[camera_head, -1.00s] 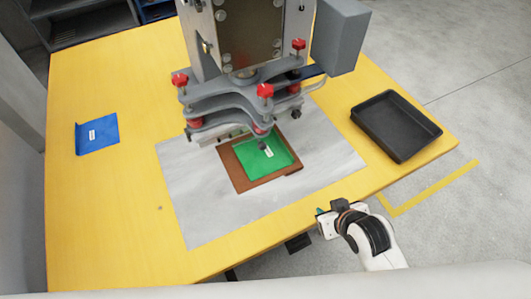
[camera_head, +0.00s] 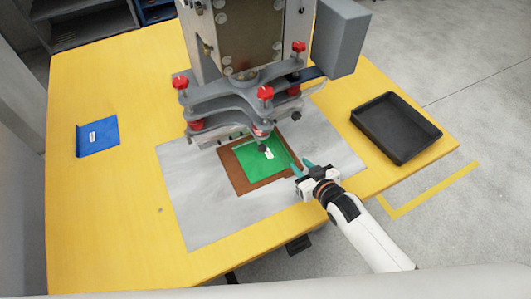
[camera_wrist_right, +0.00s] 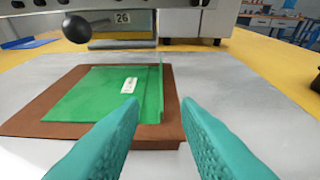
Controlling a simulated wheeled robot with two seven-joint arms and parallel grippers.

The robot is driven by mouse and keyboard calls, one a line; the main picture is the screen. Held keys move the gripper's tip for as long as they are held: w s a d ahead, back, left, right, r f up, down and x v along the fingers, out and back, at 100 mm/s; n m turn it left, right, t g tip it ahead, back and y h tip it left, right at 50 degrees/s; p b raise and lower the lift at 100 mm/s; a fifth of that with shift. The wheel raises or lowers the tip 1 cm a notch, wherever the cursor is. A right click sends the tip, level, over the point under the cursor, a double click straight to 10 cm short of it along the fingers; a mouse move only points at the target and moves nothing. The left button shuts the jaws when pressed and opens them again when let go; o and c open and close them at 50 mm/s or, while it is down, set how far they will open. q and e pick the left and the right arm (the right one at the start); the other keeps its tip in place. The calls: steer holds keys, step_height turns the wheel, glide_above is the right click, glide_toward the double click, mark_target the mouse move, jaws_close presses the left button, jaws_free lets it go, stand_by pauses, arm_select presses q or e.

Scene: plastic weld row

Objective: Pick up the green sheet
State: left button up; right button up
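The green sheet (camera_head: 262,158) lies on a brown board (camera_head: 246,184) under the front of the welding press. It has a small white label and, in the right wrist view, a raised edge along its right side (camera_wrist_right: 155,95). My right gripper (camera_head: 298,164) is at the right edge of the brown board, beside the sheet and apart from it. In the right wrist view its two teal fingers (camera_wrist_right: 158,108) are spread with nothing between them, pointing toward the sheet's raised edge. My left gripper is not in view.
The grey press (camera_head: 240,84) with red knobs stands over the back of the board. A black tray (camera_head: 428,139) is at the table's right. A blue sheet (camera_head: 98,142) lies at the left. The yellow table (camera_head: 110,210) is clear at front left.

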mark_target(289, 153)
steer(key=x, duration=0.7)
steer(key=shift+w, duration=0.15)
steer(key=shift+c, duration=0.4)
jaws_close()
